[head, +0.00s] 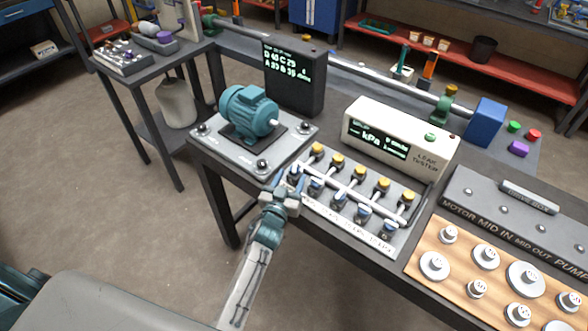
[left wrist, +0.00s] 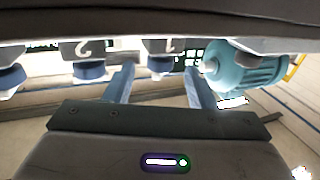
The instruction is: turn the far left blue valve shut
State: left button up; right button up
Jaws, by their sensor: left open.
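The valve panel (head: 404,238) has a row of yellow-topped knobs behind and a row of blue valves in front. The far left blue valve (head: 295,173) is partly hidden by my left gripper (head: 287,184), which reaches in from the front. In the left wrist view the picture is upside down, and the valve marked 1 (left wrist: 160,71) shows between the two spread fingers of my left gripper (left wrist: 160,88). The gripper is open, and I cannot tell whether a finger touches the valve. The valve marked 2 (left wrist: 90,70) is just outside the fingers. My right gripper is not in view.
A teal motor (head: 249,112) on a grey plate stands close to the left of the panel. A leak tester (head: 398,138) and a dark display (head: 294,78) stand behind. A wooden board (head: 460,262) with silver discs lies to the right.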

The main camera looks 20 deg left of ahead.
aim_at(291, 172)
pick_arm(q)
jog(key=s, duration=0.6)
jog(key=shift+s, duration=0.2)
jog(key=w+n+h+b, duration=0.2)
jog(key=w+n, duration=0.1)
jog(key=n, duration=0.7)
jog(key=w+n+g+h+b, duration=0.1)
jog(key=w+n+h+b, duration=0.1)
jog(key=n, duration=0.9)
jog(key=w+n+h+b, duration=0.2)
jog(key=w+n+b, duration=0.1)
jog(key=n, duration=0.7)
jog(key=shift+w+a+r+n+h, duration=0.15)
jog(key=shift+w+n+h, duration=0.15)
jog(key=shift+w, duration=0.6)
jog(key=shift+w+d, duration=0.2)
jog(key=shift+w, duration=0.35)
